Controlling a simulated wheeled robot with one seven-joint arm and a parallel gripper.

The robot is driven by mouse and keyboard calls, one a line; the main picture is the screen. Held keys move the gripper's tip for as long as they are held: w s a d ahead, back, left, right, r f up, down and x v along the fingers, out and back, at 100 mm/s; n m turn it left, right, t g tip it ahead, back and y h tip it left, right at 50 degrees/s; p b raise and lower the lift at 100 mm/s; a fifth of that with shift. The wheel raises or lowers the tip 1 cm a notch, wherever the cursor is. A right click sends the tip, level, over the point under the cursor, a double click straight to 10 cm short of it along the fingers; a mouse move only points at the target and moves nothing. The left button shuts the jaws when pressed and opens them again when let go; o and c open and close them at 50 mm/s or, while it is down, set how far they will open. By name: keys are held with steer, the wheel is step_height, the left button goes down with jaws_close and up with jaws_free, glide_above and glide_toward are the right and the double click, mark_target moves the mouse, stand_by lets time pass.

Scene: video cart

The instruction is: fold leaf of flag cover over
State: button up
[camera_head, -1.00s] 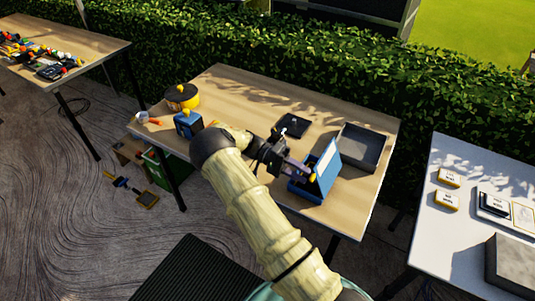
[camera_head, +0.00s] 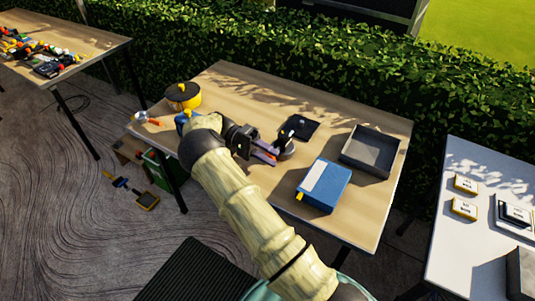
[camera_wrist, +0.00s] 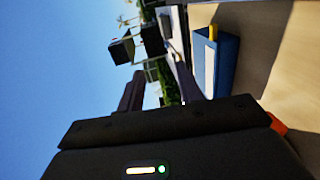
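A dark grey open tray (camera_head: 397,160) stands right of the cover. A black flat pad (camera_head: 303,121) and a small dark upright object (camera_head: 287,146) are behind my gripper. A yellow-and-black round container (camera_head: 183,91) stands at the back left. The table front is clear.

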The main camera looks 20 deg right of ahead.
steer(key=shift+s, duration=0.1)
steer(key=shift+s+d+r, duration=0.1)
steer(key=shift+s+d, duration=0.1)
steer(key=shift+s, duration=0.05)
steer(key=c, duration=0.7)
steer(key=shift+s+d+r+n+t+y, duration=0.1)
steer(key=shift+s+d+n+t+y, duration=0.05)
steer(key=shift+d+n+t+y, duration=0.2)
jaws_close()
steer(key=s+a+r+n+t+y, duration=0.2)
steer(key=s+n+t+y, duration=0.2)
steer(key=s+t, duration=0.3)
steer(key=s+a+r+n+t+y, duration=0.2)
steer(key=s+n+t+y, duration=0.3)
steer(key=s, duration=0.5)
steer(key=shift+s+r+t+y, duration=0.15)
steer(key=shift+r+t+y, duration=0.4)
steer(key=shift+t, duration=0.7)
steer(key=shift+a, duration=0.2)
